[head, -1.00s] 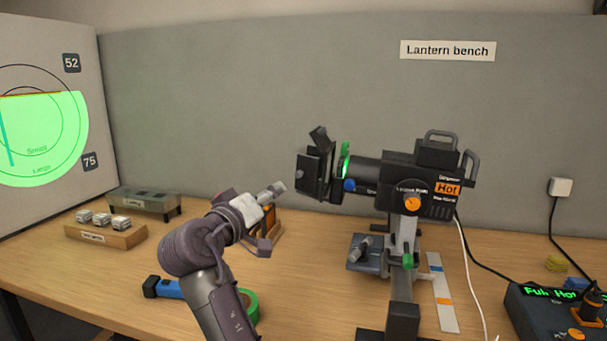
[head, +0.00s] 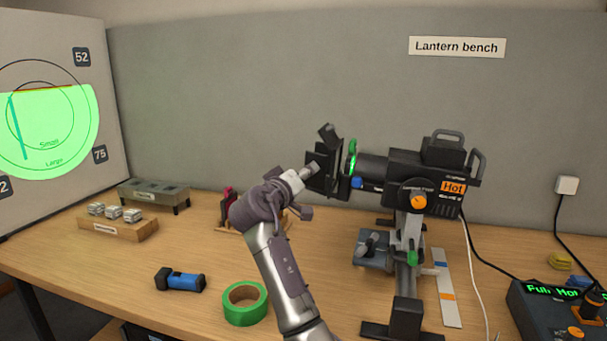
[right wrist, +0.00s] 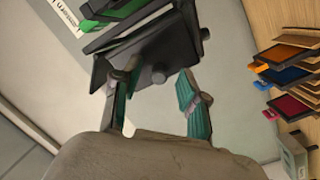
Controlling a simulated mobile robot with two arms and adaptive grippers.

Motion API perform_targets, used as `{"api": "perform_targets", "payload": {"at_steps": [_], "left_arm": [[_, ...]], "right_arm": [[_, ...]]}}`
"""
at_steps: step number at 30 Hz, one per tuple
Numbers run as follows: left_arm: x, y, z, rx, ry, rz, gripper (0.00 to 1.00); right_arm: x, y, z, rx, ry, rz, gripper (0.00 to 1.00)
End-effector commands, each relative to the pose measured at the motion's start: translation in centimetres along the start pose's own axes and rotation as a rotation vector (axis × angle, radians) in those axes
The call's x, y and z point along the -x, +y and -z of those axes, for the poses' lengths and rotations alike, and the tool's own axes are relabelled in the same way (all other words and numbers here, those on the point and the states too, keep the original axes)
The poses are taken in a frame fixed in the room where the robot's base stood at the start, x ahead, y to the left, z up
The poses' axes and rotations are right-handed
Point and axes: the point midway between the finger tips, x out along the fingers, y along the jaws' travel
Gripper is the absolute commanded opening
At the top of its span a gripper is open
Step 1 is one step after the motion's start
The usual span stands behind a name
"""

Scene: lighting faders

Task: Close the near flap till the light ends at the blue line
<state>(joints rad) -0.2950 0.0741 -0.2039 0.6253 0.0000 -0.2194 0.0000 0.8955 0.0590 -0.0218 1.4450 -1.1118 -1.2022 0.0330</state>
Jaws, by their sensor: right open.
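The black lantern (head: 425,180) stands on a post, with dark flaps (head: 323,165) at its left-hand front; they also show in the right wrist view (right wrist: 140,50). My right gripper (head: 308,172) is at the flaps' outer side. In the right wrist view its two fingers (right wrist: 153,90) are apart, close to a dark flap with a small round knob. I cannot tell whether they touch it. The green light (head: 60,130) on the screen has a flat top edge along an orange line. A slanted blue line (head: 18,128) crosses its left part, and light shows on both sides of it.
A blue torch (head: 180,280) and green tape roll (head: 245,303) lie at the front. A wooden block with several cubes (head: 118,228) and a grey stand (head: 153,195) are at left. A control box (head: 548,310) sits at right. Coloured frames (right wrist: 290,75) show in the right wrist view.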

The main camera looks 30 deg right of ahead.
Motion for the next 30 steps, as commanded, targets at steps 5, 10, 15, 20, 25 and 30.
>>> {"api": "perform_targets", "payload": {"at_steps": [5,10,15,20,25,30], "left_arm": [[0.0,-0.4,-0.5,-0.001,-0.008,0.005,0.43],[0.0,-0.5,-0.8,0.001,-0.013,0.006,0.43],[0.0,-0.6,-0.9,0.002,-0.013,0.007,0.43],[0.1,-0.6,-0.9,0.002,-0.014,0.007,0.43],[0.6,-0.6,-0.8,0.002,-0.014,0.007,0.43],[1.6,-0.6,-0.7,0.002,-0.014,0.007,0.43]], "right_arm": [[0.0,0.0,0.0,0.0,0.0,0.0,0.38],[0.0,0.0,0.0,0.0,0.0,0.0,0.1],[0.1,0.0,0.0,0.0,0.0,0.0,0.0],[0.1,0.0,0.0,0.0,0.005,0.005,0.0],[0.3,0.2,-0.1,-0.001,0.036,0.035,0.0],[0.7,0.6,-0.3,-0.003,0.105,0.104,0.0]]}}
